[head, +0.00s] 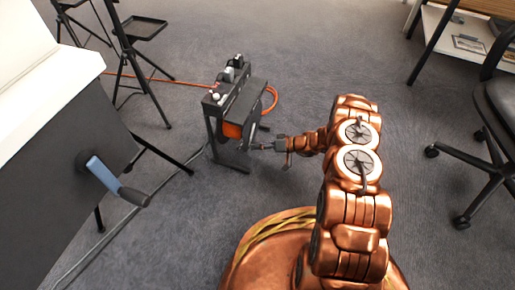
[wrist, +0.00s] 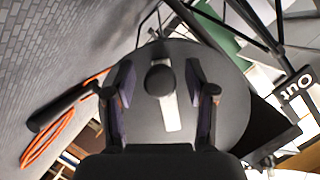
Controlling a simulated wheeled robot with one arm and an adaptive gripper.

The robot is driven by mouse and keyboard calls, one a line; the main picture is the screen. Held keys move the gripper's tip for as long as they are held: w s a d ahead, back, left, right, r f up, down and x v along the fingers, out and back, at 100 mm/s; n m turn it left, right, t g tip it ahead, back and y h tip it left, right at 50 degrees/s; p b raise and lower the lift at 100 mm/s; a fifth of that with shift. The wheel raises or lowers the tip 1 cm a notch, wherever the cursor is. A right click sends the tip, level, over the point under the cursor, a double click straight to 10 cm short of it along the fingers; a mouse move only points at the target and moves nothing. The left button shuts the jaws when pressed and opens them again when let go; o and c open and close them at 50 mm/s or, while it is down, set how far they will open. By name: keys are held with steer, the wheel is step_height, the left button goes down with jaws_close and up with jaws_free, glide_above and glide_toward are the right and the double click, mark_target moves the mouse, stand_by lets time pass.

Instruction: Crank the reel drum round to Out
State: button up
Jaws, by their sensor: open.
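The reel drum (head: 232,131) hangs in a dark stand (head: 240,100) in the middle of the head view, with orange cord on it. In the wrist view its round dark side disc (wrist: 222,75) faces me, with a pale crank arm (wrist: 171,113) and a dark round knob (wrist: 159,79). My gripper (head: 256,147) is at the reel's lower right side. In the wrist view my gripper (wrist: 160,88) is open, one finger on each side of the knob; I cannot tell whether either touches it. A black "Out" label (wrist: 295,97) shows upside down at the right.
Orange cord (head: 150,78) runs left from the reel across the carpet; a loop shows at its right. A dark panel with a separate blue crank (head: 103,172) stands at left. Tripod stands (head: 137,60) are behind, an office chair (head: 485,150) at right. Carpet between is clear.

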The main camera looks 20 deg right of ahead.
steer(key=shift+w+a, duration=0.1)
steer(key=shift+a, duration=0.05)
steer(key=shift+c, duration=0.2)
jaws_close()
stand_by(0.5)
